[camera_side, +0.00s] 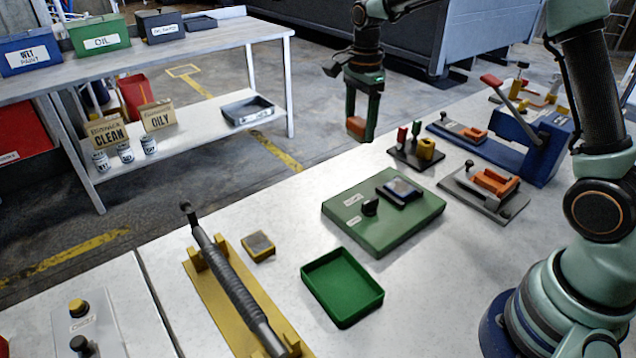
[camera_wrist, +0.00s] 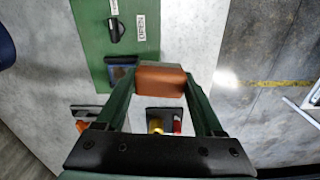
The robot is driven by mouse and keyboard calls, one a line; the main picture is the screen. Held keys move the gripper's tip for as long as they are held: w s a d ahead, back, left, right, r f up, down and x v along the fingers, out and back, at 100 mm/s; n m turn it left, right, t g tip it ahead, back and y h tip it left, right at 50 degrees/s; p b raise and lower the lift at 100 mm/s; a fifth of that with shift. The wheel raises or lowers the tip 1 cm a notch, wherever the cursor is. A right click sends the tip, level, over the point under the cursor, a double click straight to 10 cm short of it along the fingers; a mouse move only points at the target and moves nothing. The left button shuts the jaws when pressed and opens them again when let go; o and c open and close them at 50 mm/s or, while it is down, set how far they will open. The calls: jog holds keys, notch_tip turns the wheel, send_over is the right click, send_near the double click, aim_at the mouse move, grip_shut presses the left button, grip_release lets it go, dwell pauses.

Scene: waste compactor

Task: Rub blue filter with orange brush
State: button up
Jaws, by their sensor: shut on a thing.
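My gripper (camera_side: 362,115) is shut on the orange brush (camera_side: 357,126), a small orange-brown block held in the air above the back edge of the table. In the wrist view the brush (camera_wrist: 161,80) sits between the two green fingers. The blue filter (camera_side: 400,189), a dark blue frame with a grey face, sits on the green plate (camera_side: 350,222), lower and nearer the camera than the brush. In the wrist view the filter (camera_wrist: 119,72) shows just left of the brush, partly hidden by the left finger. Brush and filter are apart.
A black knob (camera_side: 370,206) stands on the green plate beside the filter. A holder with red, green and yellow pieces (camera_side: 417,150) stands behind it. A green tray (camera_side: 342,287), a small yellow block (camera_side: 258,246) and a blue press (camera_side: 530,140) are also on the table.

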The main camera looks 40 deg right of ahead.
jog(key=s+d+f, duration=0.3)
jog(key=s+d, duration=0.2)
jog(key=s, duration=0.1)
send_over(392, 180)
jog(key=shift+w+a+f, duration=0.1)
jog(key=shift+a+f, duration=0.1)
jog(key=shift+f, duration=1.1)
jog(key=shift+a+f, duration=0.15)
jog(key=shift+f, duration=1.15)
jog(key=shift+s+f, duration=0.3)
jog(key=shift+f, duration=0.35)
jog(key=shift+s+f, duration=0.25)
jog(key=shift+f, duration=0.4)
jog(key=shift+c, duration=0.6)
jog(key=shift+s, duration=2.3)
jog(key=shift+w, duration=2.75)
jog(key=shift+w+d, duration=0.2)
jog(key=shift+s+d, duration=0.15)
jog(key=shift+d, duration=0.1)
jog(key=shift+s, duration=2.8)
jog(key=shift+w, duration=2.75)
jog(key=shift+w+r, duration=0.1)
jog(key=shift+w, duration=0.15)
notch_tip(392, 180, up, 8)
